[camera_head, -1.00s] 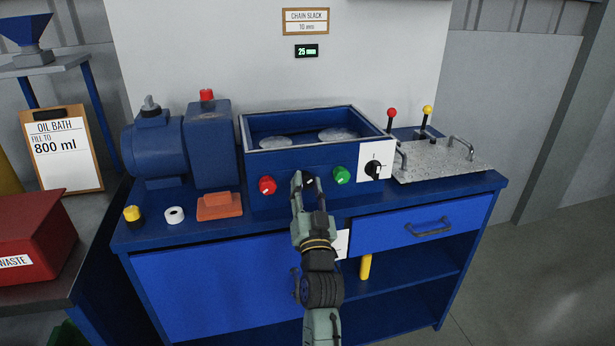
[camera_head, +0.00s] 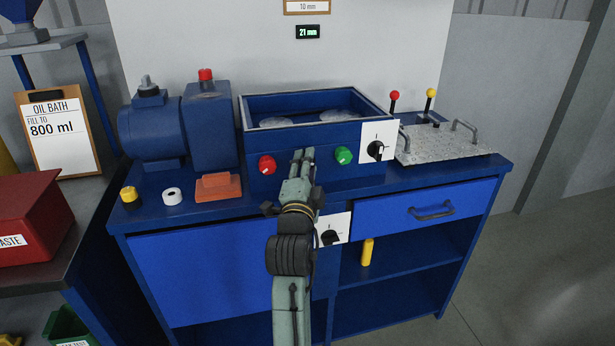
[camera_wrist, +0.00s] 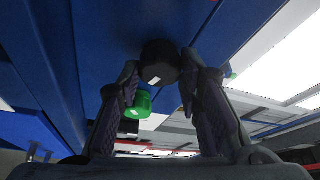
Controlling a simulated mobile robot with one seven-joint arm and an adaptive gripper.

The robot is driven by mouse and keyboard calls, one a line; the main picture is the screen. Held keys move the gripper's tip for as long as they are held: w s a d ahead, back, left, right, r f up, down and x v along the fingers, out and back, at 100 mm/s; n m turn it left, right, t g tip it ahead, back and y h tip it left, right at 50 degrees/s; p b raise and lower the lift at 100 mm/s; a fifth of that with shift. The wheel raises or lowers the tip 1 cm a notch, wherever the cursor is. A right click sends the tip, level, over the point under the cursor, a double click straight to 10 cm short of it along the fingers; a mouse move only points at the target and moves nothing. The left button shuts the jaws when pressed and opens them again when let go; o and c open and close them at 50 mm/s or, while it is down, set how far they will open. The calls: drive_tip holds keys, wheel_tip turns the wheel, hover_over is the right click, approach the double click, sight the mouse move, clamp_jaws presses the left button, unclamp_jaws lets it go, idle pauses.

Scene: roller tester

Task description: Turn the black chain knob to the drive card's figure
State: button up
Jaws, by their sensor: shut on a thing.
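The black chain knob (camera_wrist: 160,58) sits on the blue front panel between my fingertips in the wrist view, with a white mark on its face. My gripper (camera_head: 303,156) is shut on it, and hides it in the head view, between the red knob (camera_head: 267,165) and the green knob (camera_head: 343,155). The green knob also shows in the wrist view (camera_wrist: 140,103). The card (camera_head: 306,7) on the wall is cut off at the top and reads 10 mm. The small display (camera_head: 308,32) below it reads 21 mm.
A black rotary switch (camera_head: 376,149) on a white plate is right of the green knob. Another black switch (camera_head: 329,237) sits low beside my arm. An orange block (camera_head: 218,187), white roll (camera_head: 172,196) and yellow-capped item (camera_head: 129,195) stand on the bench at left.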

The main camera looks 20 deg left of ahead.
drive_tip(key=m+g, duration=0.1)
drive_tip(key=m, duration=0.2)
drive_tip(key=m+g, duration=0.1)
drive_tip(key=m, duration=0.2)
drive_tip(key=shift+r+h+b, duration=0.15)
drive_tip(key=shift+h+b, duration=0.25)
drive_tip(key=m+g, duration=0.1)
drive_tip(key=m, duration=0.1)
drive_tip(key=m+g, duration=0.1)
drive_tip(key=m, duration=0.2)
drive_tip(key=shift+r+g+y+p, duration=0.15)
drive_tip(key=shift+g+y+p, duration=0.15)
drive_tip(key=shift+y+p, duration=0.1)
drive_tip(key=m+g+y, duration=0.1)
drive_tip(key=m, duration=0.1)
drive_tip(key=m+g+y, duration=0.1)
drive_tip(key=m, duration=0.1)
drive_tip(key=shift+w+m+g, duration=0.1)
drive_tip(key=shift+m+g, duration=0.2)
drive_tip(key=m+y, duration=0.1)
drive_tip(key=m, duration=0.1)
drive_tip(key=m+g+y, duration=0.1)
drive_tip(key=m, duration=0.1)
drive_tip(key=shift+d+m+g+y, duration=0.15)
drive_tip(key=shift+m+g+y, duration=0.15)
drive_tip(key=shift+y, duration=0.1)
drive_tip(key=o, duration=1.1)
drive_tip(key=shift+w, duration=0.1)
drive_tip(key=shift+o, duration=0.2)
drive_tip(key=shift+d, duration=0.1)
